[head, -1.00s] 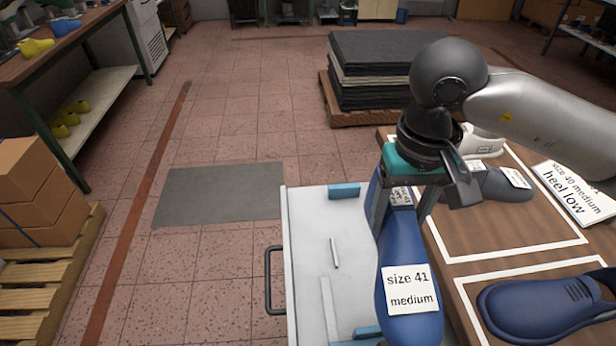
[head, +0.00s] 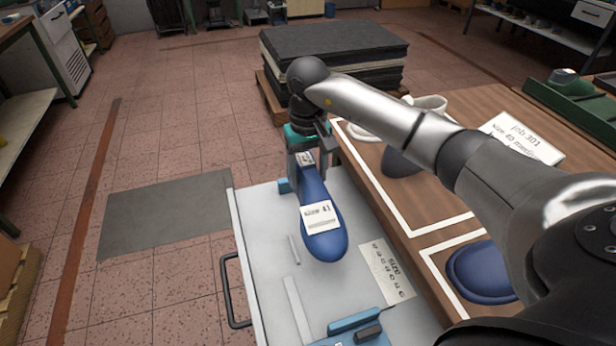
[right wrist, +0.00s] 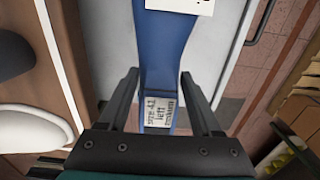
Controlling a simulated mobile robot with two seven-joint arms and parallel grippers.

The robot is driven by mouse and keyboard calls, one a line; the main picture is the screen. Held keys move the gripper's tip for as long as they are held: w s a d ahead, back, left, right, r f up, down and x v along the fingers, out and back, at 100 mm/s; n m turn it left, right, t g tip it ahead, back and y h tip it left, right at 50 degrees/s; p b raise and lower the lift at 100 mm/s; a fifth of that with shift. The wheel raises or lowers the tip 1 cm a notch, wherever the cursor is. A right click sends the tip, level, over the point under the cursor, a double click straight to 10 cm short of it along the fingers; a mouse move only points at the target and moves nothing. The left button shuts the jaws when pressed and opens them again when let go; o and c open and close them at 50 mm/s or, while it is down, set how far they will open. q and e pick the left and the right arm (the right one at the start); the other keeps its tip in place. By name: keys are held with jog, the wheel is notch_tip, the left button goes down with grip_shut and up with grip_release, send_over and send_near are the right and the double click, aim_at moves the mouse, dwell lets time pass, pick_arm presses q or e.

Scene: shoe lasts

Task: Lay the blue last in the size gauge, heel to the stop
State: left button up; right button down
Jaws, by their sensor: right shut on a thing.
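My right gripper (head: 303,152) is shut on the far end of the blue last (head: 325,228), which carries a white "size 41" label. In the right wrist view the blue last (right wrist: 165,70) lies between the two fingers (right wrist: 160,100), and a second label reads size 41, left. The last points its toe towards me, over a pale board (head: 262,235). This board seems to be the size gauge, with a blue block (head: 284,186) at its far end and another blue block (head: 355,322) near me. Whether the last touches the board is unclear. My left gripper is out of view.
A printed size card (head: 387,272) and a thin strip (head: 297,310) lie on the board. A wooden bench (head: 470,130) on the right holds a dark grey last (head: 400,162) and another blue last (head: 480,272). Dark stacked sheets (head: 335,52) stand behind.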

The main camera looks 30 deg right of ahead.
aim_at(308, 186)
jog(key=shift+f+b, duration=0.8)
jog(key=shift+f, duration=0.6)
jog(key=p, duration=0.3)
jog(key=shift+r, duration=0.15)
jog(key=shift+p, duration=0.4)
jog(key=shift+f+b, duration=0.35)
jog(key=shift+f, duration=0.3)
jog(key=shift+f+b, duration=0.55)
jog(key=shift+f, duration=0.3)
jog(key=shift+f+b, duration=0.85)
jog(key=shift+f, duration=0.5)
jog(key=shift+f+b, duration=0.35)
jog(key=shift+f, duration=0.35)
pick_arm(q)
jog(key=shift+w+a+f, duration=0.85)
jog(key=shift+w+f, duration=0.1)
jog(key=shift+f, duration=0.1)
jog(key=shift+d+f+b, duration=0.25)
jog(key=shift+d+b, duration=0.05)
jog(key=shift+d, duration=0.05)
pick_arm(e)
jog(key=shift+f, duration=0.15)
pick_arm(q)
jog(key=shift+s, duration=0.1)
